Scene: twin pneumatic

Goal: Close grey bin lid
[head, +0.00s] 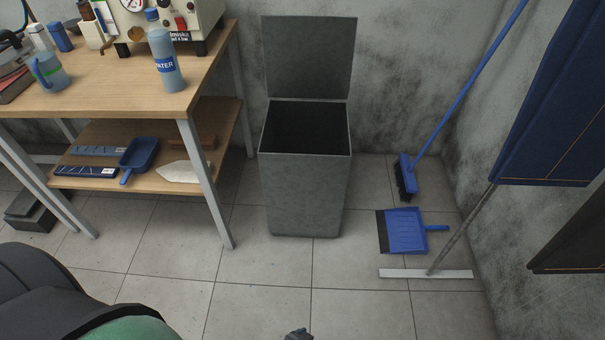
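The grey bin (305,195) stands upright on the tiled floor against the back wall, in the middle of the head view. Its lid (309,58) is open and stands nearly upright along the bin's back edge. The bin's mouth faces up and its inside is dark, with no contents that I can make out. Neither of my grippers can be clearly made out. A small dark part (298,335) shows at the bottom edge, well in front of the bin, too cut off to identify. Nothing touches the bin or lid.
A wooden workbench (110,98) with bottles and a gauge unit stands left of the bin. A blue broom (406,175), a blue dustpan (405,231) and a pale floor squeegee (425,273) are to the right. Dark blue cloth (560,100) hangs at far right. Floor before the bin is clear.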

